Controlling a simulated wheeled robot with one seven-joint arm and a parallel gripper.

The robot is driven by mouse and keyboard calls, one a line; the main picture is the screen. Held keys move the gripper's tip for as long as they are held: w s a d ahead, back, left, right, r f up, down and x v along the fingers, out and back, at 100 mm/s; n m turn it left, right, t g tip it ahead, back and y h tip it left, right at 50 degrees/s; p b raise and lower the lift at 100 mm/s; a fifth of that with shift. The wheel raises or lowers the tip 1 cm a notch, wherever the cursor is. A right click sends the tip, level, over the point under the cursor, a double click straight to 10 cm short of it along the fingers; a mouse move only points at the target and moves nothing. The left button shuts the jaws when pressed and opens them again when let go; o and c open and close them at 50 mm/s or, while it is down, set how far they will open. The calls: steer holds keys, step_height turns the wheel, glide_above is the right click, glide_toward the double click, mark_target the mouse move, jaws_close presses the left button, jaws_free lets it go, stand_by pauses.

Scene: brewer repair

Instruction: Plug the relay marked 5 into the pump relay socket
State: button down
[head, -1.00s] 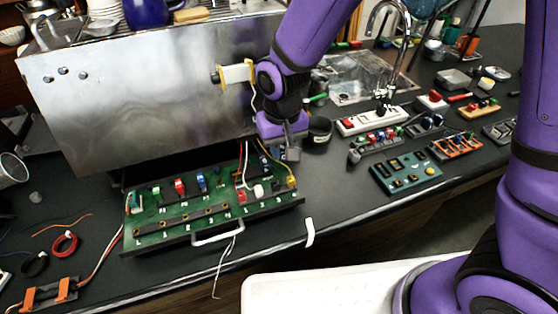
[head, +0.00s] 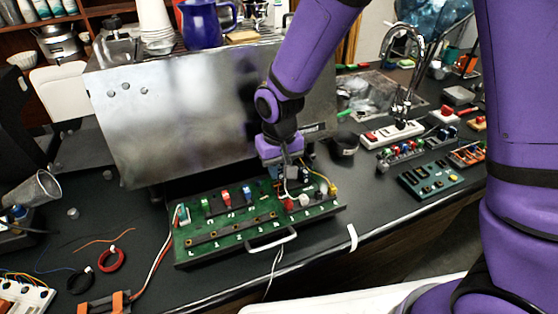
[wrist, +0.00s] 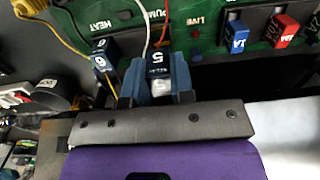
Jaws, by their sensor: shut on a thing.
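The relay marked 5 (wrist: 160,68), a dark block with a white 5, is held between the two blue-grey fingers of my gripper (wrist: 158,82) in the wrist view. In the head view my gripper (head: 284,166) is over the back right part of the green board (head: 205,240). The board's HEAT and partly cut-off PUMP labels show upside down beyond the relay in the wrist view. The pump relay socket itself I cannot make out. Whether the relay touches the board I cannot tell.
A block marked 6 (wrist: 102,55) with a yellow wire stands close left of the relay. A blue block (wrist: 237,37) and red block (wrist: 283,30) sit on the board to the right. The metal machine (head: 200,100) stands behind; a dark cup (head: 344,145) is to the right.

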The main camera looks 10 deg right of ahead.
mark_target(280, 179)
steer(key=shift+f, duration=1.35)
steer(key=shift+f, duration=0.8)
stand_by(1.3)
steer(key=c, duration=0.9)
jaws_free()
steer(key=shift+r, duration=0.1)
step_height(280, 179, up, 11)
steer(key=shift+f, duration=0.2)
steer(key=shift+d, duration=0.1)
